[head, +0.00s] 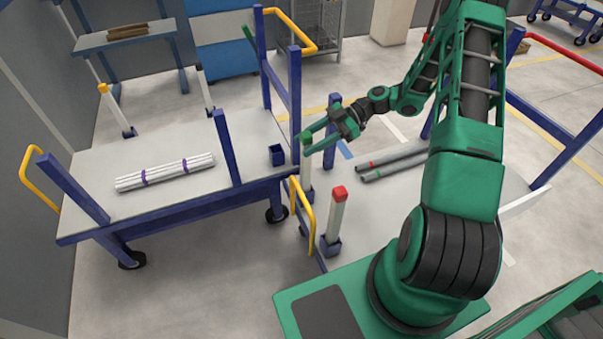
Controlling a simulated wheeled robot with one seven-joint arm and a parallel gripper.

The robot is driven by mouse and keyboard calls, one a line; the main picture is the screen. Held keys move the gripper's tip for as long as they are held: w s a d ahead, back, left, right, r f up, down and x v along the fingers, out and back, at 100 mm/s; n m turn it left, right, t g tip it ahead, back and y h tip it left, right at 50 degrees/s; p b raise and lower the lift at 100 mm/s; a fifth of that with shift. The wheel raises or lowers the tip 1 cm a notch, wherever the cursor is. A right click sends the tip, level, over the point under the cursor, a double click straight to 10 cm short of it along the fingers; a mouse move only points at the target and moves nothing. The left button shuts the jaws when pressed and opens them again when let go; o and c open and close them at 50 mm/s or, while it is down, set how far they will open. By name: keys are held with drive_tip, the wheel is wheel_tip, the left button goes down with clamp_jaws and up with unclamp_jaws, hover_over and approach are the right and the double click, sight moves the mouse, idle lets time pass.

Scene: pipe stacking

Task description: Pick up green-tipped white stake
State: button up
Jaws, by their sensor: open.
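A white stake (307,175) stands upright beside the right end of the left cart, with a green tip (306,138) at its top. My gripper (311,141) is open, with its green fingers pointing left and down at the top of this stake. The fingers appear to lie around or close beside the tip; I cannot tell whether they touch it. The fingers and the tip are similar in colour and overlap in the picture. The lower end of the stake is partly hidden by a yellow handle (301,208).
A red-tipped white stake (337,217) stands nearby in a blue socket. The left cart (90,185) has blue posts and carries a bundle of white pipes (165,172). Grey pipes (395,164) lie on the right cart. An empty-looking blue socket (277,154) sits left of my gripper.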

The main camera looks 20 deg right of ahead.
sight(301, 147)
drive_tip(key=x, duration=0.5)
drive_tip(key=shift+s+f, duration=0.1)
drive_tip(key=shift+c, duration=0.3)
clamp_jaws()
wheel_tip(301, 147, up, 20)
idle(1.3)
